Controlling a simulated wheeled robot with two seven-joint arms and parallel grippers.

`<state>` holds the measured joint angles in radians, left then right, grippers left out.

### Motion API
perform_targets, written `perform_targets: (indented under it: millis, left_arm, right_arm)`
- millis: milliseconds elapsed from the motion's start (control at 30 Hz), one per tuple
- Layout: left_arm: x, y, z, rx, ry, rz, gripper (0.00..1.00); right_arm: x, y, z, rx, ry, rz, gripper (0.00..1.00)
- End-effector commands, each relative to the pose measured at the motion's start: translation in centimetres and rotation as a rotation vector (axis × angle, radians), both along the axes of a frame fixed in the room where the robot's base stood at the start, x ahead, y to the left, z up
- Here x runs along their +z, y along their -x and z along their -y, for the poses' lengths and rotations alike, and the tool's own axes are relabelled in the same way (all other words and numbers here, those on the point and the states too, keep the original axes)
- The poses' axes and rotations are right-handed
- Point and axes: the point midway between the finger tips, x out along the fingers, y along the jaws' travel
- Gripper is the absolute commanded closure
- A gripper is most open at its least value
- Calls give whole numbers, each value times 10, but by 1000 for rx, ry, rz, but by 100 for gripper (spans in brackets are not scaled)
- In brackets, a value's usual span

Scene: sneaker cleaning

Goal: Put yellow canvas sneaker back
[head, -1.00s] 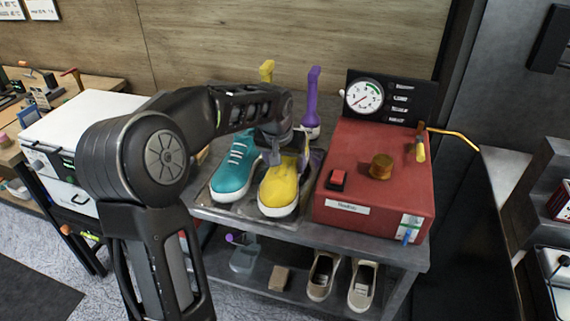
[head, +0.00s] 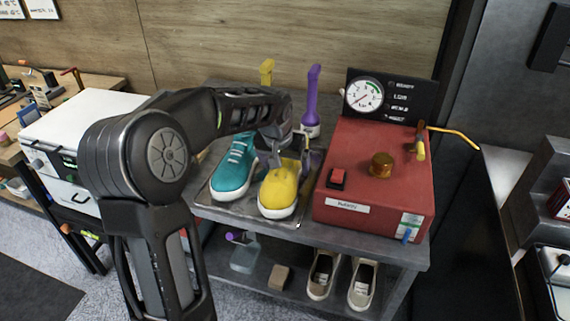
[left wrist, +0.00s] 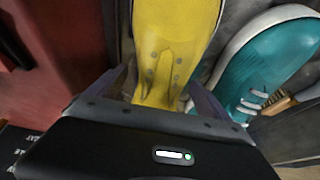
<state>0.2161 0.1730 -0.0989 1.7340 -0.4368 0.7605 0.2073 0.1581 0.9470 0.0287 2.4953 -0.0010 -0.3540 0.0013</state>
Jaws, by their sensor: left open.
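The yellow canvas sneaker (head: 279,187) stands upright on a metal tray (head: 246,215) on the table, toe toward me. A teal sneaker (head: 233,168) stands to its left on the same tray. My left gripper (head: 281,150) is over the heel end of the yellow sneaker. In the left wrist view its open fingers (left wrist: 160,90) lie on both sides of the yellow sneaker (left wrist: 172,45), and the teal sneaker (left wrist: 270,65) is to the right. Whether the fingers touch the shoe I cannot tell. My right gripper is not in view.
A red machine (head: 375,185) with a gauge (head: 364,95) stands close to the right of the tray. A purple-handled brush (head: 313,95) stands behind. Beige shoes (head: 362,284), a small block (head: 279,277) and a clear container (head: 244,255) are on the lower shelf.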

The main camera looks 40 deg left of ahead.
Motion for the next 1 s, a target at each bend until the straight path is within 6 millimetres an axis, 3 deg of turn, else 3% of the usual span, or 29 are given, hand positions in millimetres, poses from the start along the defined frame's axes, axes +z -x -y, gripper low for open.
perform_targets:
  millis: [267,700,1000]
  left_arm:
    - [22,7,3,0,-1,4,10]
    - [100,37,14,0,0,4,10]
    - [113,44,16,0,0,-1,10]
  right_arm:
    - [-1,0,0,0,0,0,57]
    - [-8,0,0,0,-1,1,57]
    - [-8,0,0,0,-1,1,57]
